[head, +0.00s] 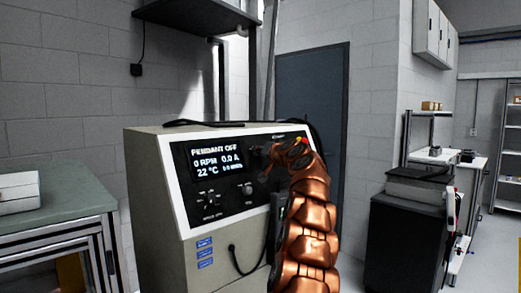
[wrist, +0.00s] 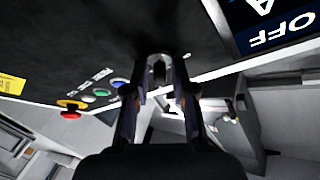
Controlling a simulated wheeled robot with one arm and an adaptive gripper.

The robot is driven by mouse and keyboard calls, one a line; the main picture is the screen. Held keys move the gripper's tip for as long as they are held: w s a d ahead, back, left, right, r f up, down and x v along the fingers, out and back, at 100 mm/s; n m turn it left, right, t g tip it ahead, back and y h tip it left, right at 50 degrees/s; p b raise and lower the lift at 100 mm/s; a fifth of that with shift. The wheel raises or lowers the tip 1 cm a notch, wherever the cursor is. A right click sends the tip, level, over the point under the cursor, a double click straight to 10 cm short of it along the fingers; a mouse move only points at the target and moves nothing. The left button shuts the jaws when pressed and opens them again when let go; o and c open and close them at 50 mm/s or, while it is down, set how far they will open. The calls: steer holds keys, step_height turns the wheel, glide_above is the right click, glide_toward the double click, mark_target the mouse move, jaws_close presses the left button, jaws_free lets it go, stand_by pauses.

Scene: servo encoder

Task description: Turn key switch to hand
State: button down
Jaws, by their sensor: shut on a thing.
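The control panel (head: 223,205) is the dark front face of a grey cabinet, and it also shows in the wrist view (wrist: 75,35). Its display (head: 215,158) reads PENDANT OFF, 0 RPM, 0.0 A and 22 °C. My gripper (head: 268,158) is at the panel's right part, at the end of my copper-coloured arm. In the wrist view my gripper (wrist: 156,62) has its two fingertips closed in on the small dark key switch (wrist: 159,73) at the panel face. The fingers and arm partly hide the switch, and I cannot read its position or labels.
A red mushroom button (wrist: 70,105) with a yellow base and several coloured buttons (wrist: 103,93) are left of my fingers in the wrist view. A green-topped bench (head: 55,213) stands left of the cabinet. A dark cabinet (head: 405,240) stands at the right.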

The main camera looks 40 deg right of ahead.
steer(key=shift+a+r+m+h+p, duration=0.1)
steer(key=shift+r+m+h+p, duration=0.25)
steer(key=shift+m+p, duration=0.35)
steer(key=shift+w+f+m+g, duration=0.1)
steer(key=shift+f+m+g, duration=0.1)
steer(key=shift+m+g, duration=0.1)
steer(key=c, duration=1.2)
jaws_free()
steer(key=shift+f, duration=0.1)
steer(key=v, duration=1.2)
